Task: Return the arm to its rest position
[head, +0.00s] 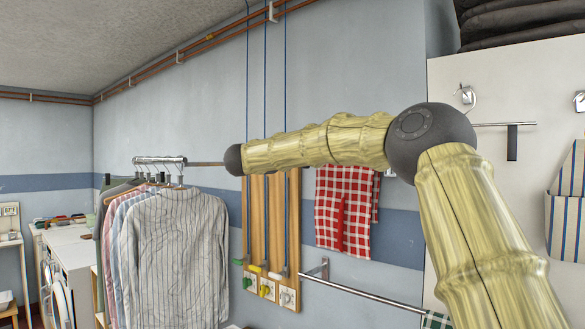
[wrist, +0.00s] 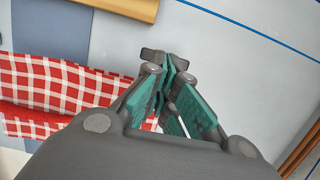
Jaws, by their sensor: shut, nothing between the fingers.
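My gripper (wrist: 165,72) shows in the wrist view with its dark fingers and green pads brought together at the tips. It is shut and empty. In the head view my arm reaches up from the lower right, bends at a dark joint and runs left in front of the wall. The gripper itself cannot be made out there. The red checked cloth (wrist: 55,90) lies beyond the fingers in the wrist view, to their left. The same cloth hangs on the wall in the head view (head: 341,212), below my arm.
Striped shirts (head: 178,255) hang from a rail (head: 160,159) at the left, near the arm's far end. A wooden board (head: 261,225) with switches is on the wall under the arm. A metal bar (head: 360,294) juts out lower down. White machines (head: 75,262) stand far left.

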